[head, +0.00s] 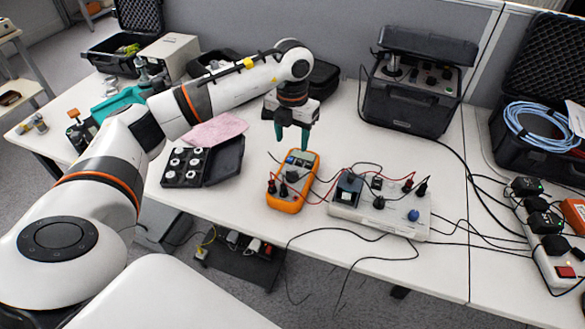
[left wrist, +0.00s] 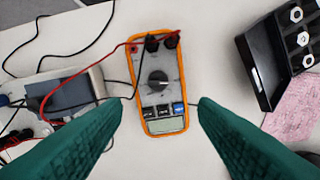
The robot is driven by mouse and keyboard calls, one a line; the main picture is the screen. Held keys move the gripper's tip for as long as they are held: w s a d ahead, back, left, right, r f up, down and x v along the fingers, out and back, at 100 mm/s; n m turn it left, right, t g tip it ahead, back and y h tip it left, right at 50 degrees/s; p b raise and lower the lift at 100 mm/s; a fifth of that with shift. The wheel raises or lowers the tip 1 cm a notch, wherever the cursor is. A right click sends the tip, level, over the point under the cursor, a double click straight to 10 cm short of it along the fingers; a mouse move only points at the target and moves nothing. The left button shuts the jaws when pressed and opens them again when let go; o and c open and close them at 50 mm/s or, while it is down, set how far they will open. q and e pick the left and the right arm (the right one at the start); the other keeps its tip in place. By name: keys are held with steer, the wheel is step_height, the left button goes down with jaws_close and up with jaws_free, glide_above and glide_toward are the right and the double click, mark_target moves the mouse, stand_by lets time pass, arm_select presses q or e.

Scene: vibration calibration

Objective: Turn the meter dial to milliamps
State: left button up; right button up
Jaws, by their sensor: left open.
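The meter (head: 293,181) is orange-edged with a grey face and lies on the white table in the middle of the head view. In the left wrist view the meter (left wrist: 147,62) shows its black round dial (left wrist: 158,83) in the middle of its face, with buttons and a display below it. Red and black leads plug into its other end. My left gripper (head: 293,146) has green fingers and is above the meter, apart from it. In the left wrist view its fingers (left wrist: 160,108) are spread wide, with nothing held. My right gripper is not in view.
A white box with sockets and a blue knob (head: 380,208) stands right of the meter, joined by leads. An open black case of white nuts (head: 205,162) and a pink cloth (head: 218,130) lie to the left. A black instrument case (head: 410,90) stands behind.

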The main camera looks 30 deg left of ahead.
mark_target(293, 172)
arm_select(q)
step_height(293, 172, down, 12)
steer(key=shift+d+r+p, duration=0.1)
steer(key=shift+r+p, duration=0.15)
steer(key=shift+p, duration=0.25)
steer(key=c, duration=1)
steer(key=shift+o, duration=0.2)
steer(key=shift+m, duration=0.3)
steer(key=m+b, duration=0.2)
steer(key=m, duration=0.1)
steer(key=shift+m+b, duration=0.95)
steer(key=shift+m, duration=1.15)
steer(key=shift+d+r, duration=0.1)
